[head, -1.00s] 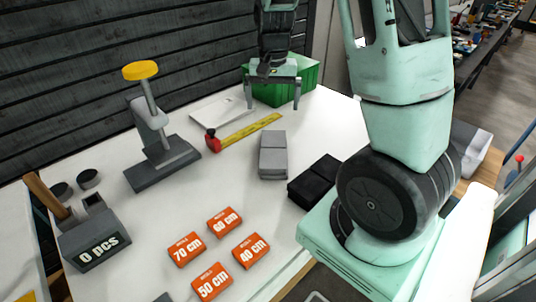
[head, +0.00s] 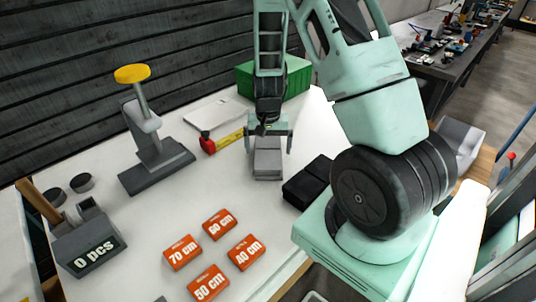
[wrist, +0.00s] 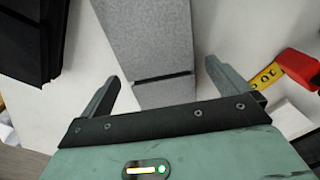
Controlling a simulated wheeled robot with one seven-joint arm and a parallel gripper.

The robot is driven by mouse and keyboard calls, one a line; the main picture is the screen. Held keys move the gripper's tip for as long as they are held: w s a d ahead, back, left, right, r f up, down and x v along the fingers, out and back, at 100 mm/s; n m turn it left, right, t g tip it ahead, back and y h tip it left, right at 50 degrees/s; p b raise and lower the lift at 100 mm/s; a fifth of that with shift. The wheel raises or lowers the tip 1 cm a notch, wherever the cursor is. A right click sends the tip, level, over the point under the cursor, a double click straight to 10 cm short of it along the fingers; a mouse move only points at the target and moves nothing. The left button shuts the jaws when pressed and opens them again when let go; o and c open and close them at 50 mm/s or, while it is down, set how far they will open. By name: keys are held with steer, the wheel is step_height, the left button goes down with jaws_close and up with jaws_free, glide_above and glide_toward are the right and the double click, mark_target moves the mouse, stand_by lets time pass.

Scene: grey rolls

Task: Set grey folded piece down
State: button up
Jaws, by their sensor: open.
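The grey folded piece (head: 267,161) lies on the white table, a flat block with a crease across it. In the wrist view the grey piece (wrist: 152,50) runs up from between the fingers, and its crease is near the fingertips. My gripper (head: 268,146) is over the far end of the piece, with one finger on each side. In the wrist view my gripper (wrist: 160,85) is open, with gaps between the fingers and the piece. The gripper covers the far part of the piece in the head view.
A black folded piece (head: 307,183) lies close by on the right. A red and yellow tape measure (head: 222,141) lies to the left. A green box (head: 296,82) stands behind. Orange cards (head: 183,252) and a grey stand (head: 155,160) are on the left and front. Bare table lies between.

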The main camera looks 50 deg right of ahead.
steer(key=shift+f, duration=0.95)
steer(key=c, duration=1.1)
